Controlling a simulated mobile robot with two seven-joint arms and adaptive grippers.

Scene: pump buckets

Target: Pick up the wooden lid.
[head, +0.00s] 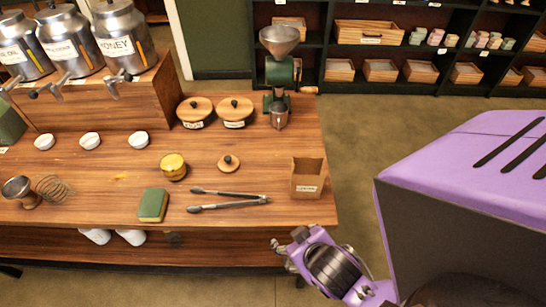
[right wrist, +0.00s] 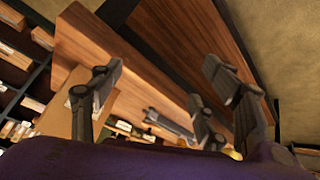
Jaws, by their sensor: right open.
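A small round wooden lid (head: 229,162) with a dark knob lies flat on the wooden table in the head view, right of the yellow tin. Two canisters behind it also wear knobbed wooden lids, the left one (head: 195,108) and the right one (head: 236,108). My right gripper (head: 284,251) is at the table's front right edge, in front of and right of the small lid, apart from it. In the right wrist view its fingers (right wrist: 165,105) are spread with nothing held between them; I cannot make out the lid there. My left gripper is not in view.
Tongs (head: 228,202), a green sponge (head: 153,205), a yellow tin (head: 173,166) and an open wooden box (head: 308,178) surround the small lid on the table. A grinder (head: 280,72) stands at the back right. Metal pump buckets (head: 122,38) stand on a riser at left.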

